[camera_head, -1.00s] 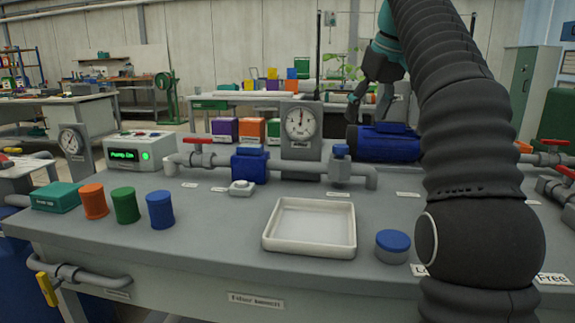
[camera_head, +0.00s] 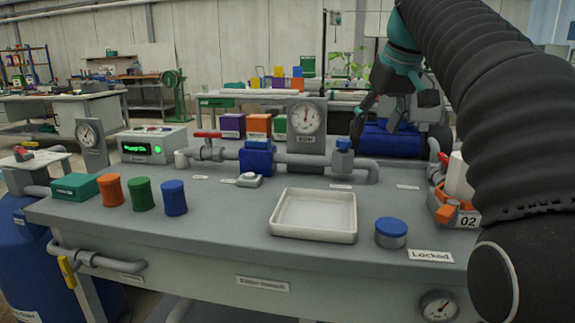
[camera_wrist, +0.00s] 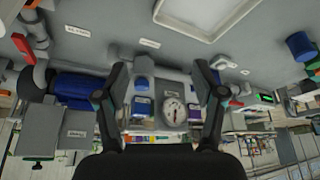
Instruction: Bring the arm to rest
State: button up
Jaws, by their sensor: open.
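My gripper (camera_head: 378,118) is in the head view at the upper right, in front of the blue motor (camera_head: 392,139) and behind the pipe run on the grey bench. My dark ribbed arm fills the right side of that view. In the wrist view my gripper (camera_wrist: 163,85) has its two fingers spread wide apart, with nothing between them. The dial gauge (camera_head: 306,120) shows beyond and between the fingers in the wrist view (camera_wrist: 174,110). The gripper appears to touch nothing, though its gap to the motor is hard to tell.
A white tray (camera_head: 316,236) and a blue-lidded jar (camera_head: 391,233) stand on the bench front. Orange (camera_head: 111,190), green (camera_head: 142,194) and blue (camera_head: 174,198) cups stand at the left. The pump box (camera_head: 152,145) has a green display. A red-handled valve (camera_head: 208,134) sits on the pipe.

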jog(key=s+f+m, duration=0.1)
jog(key=s+f, duration=1.2)
jog(key=f, duration=0.2)
jog(key=s+a+f+m+t+h, duration=0.1)
jog(key=s+f+m, duration=0.1)
jog(key=s+f, duration=1.1)
notch_tip(320, 180, down, 3)
jog(key=shift+r, duration=0.1)
